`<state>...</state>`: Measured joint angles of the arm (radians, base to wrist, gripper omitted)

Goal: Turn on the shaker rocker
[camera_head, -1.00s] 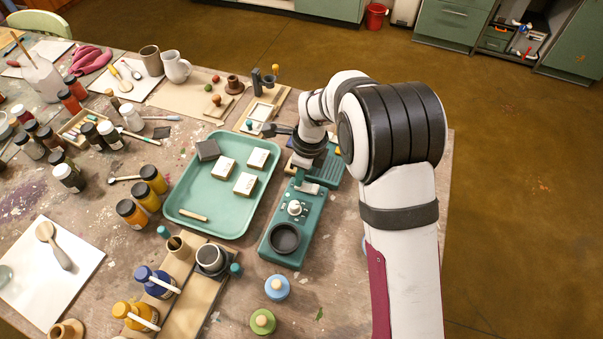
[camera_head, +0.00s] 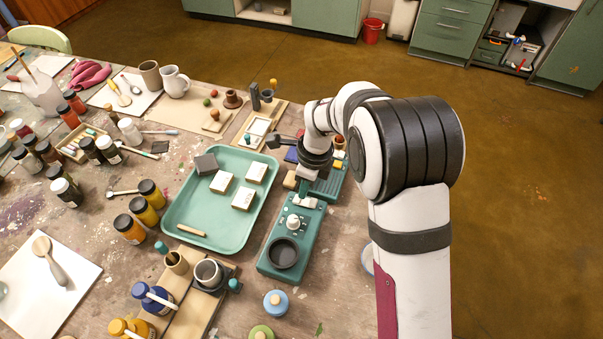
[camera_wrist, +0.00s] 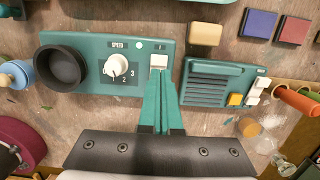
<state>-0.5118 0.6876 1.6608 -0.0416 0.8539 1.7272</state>
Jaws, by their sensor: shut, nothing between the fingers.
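The shaker is a teal box (camera_head: 270,262) with a dark round cup (camera_head: 284,253) and a white speed knob (camera_head: 293,221). In the wrist view the box (camera_wrist: 196,36) has a knob (camera_wrist: 116,67) numbered 1 to 3 and a white rocker (camera_wrist: 158,61) to the right of the knob. My gripper (camera_wrist: 158,76) is shut and empty. Its teal fingertips point at the rocker's near edge and overlap it in the picture. I cannot tell whether they touch it or which way the rocker is tipped. In the head view my gripper (camera_head: 303,188) is over the box's far end.
A ribbed teal unit (camera_wrist: 216,83) with white and yellow buttons lies close to the right of my fingers. Beyond are a cream block (camera_wrist: 206,34) and blue (camera_wrist: 257,22) and red (camera_wrist: 294,29) blocks. A green tray (camera_head: 224,248) lies left of the shaker.

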